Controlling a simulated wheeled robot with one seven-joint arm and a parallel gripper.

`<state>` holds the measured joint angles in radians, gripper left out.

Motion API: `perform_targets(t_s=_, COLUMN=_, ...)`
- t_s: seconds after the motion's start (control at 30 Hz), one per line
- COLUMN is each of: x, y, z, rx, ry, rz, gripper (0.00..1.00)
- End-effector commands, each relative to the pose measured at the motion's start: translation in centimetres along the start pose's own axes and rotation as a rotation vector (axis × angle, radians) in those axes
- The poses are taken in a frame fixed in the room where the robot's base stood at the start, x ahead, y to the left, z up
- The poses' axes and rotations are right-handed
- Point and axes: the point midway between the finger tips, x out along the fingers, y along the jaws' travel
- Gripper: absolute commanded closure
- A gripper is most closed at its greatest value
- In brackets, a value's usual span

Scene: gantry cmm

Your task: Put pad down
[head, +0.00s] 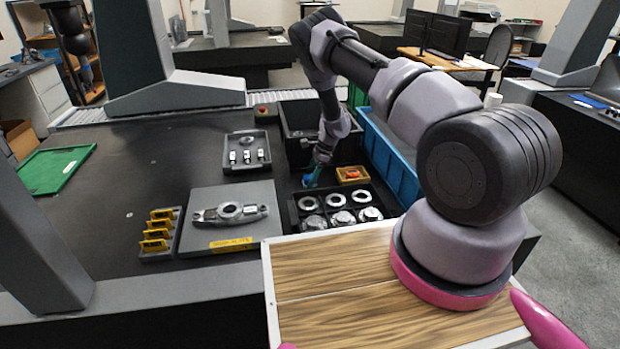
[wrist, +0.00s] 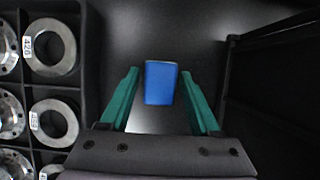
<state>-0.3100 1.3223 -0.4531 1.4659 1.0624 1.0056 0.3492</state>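The pad is a small blue block (wrist: 160,83), seen in the wrist view between the two teal fingers of my gripper (wrist: 160,85). A narrow dark gap shows on each side of it, so the fingers are open around it and do not appear to touch it. In the head view, my gripper (head: 313,180) points down near the dark surface, just behind the black compartment tray (head: 293,212). The pad is hard to tell from the fingers there. Whether its underside rests on the surface is not clear.
The compartment tray holds several metal rings and flanges. A yellow bin (head: 353,181) with a red item stands right of my gripper, and a black crate (head: 295,150) behind. A grey plate (head: 205,236) bears a metal part at left. A blue bin (head: 385,160) lies right.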

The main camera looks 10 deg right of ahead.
Motion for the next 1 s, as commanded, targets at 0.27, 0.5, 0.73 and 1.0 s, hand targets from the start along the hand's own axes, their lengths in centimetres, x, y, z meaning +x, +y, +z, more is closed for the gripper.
perform_targets(t_s=0.27, x=0.0, y=0.0, z=0.0, rx=0.000, ry=0.000, rz=0.000, gripper=0.21)
perform_targets(t_s=0.5, x=-1.8, y=-0.2, z=0.2, rx=0.000, ry=-0.002, rz=-0.004, gripper=0.21)
perform_targets(t_s=0.73, x=-6.7, y=-0.1, z=0.2, rx=0.000, ry=-0.002, rz=-0.004, gripper=0.21)
perform_targets(t_s=1.0, x=-11.2, y=-0.1, z=0.2, rx=-0.001, ry=-0.002, rz=-0.002, gripper=0.21)
